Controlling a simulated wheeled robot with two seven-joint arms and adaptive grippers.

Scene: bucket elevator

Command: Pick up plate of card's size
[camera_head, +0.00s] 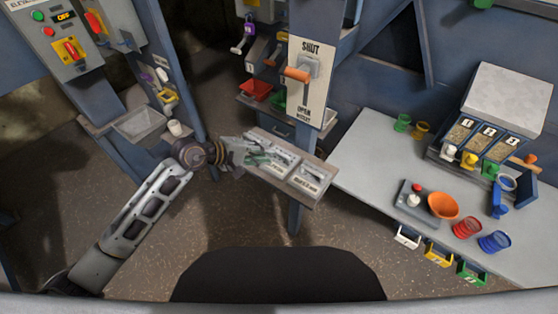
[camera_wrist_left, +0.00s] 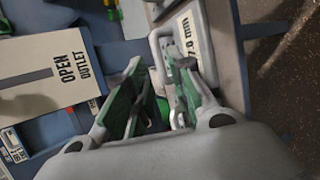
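My left gripper (camera_head: 254,155) is over the left part of a small shelf with flat framed plates. In the left wrist view the two green-padded fingers (camera_wrist_left: 151,62) are apart, with no plate clearly held between them. The right finger overlaps a light-framed plate (camera_wrist_left: 156,42) with a label (camera_wrist_left: 192,33) reading "7.0 mm", where the first digit may be cut off. In the head view one plate (camera_head: 285,158) lies just right of the gripper and another (camera_head: 314,172) farther right. The gripper hides the left end of the shelf. I see no readable size card. My right gripper is out of view.
The shelf (camera_head: 319,197) adjoins a post with a "SHUT / OPEN OUTLET" panel (camera_head: 309,85) and an orange lever. A grey table (camera_head: 375,160) with cups, an orange bowl and a numbered dispenser (camera_head: 490,135) stands right. A control box (camera_head: 55,45) is upper left.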

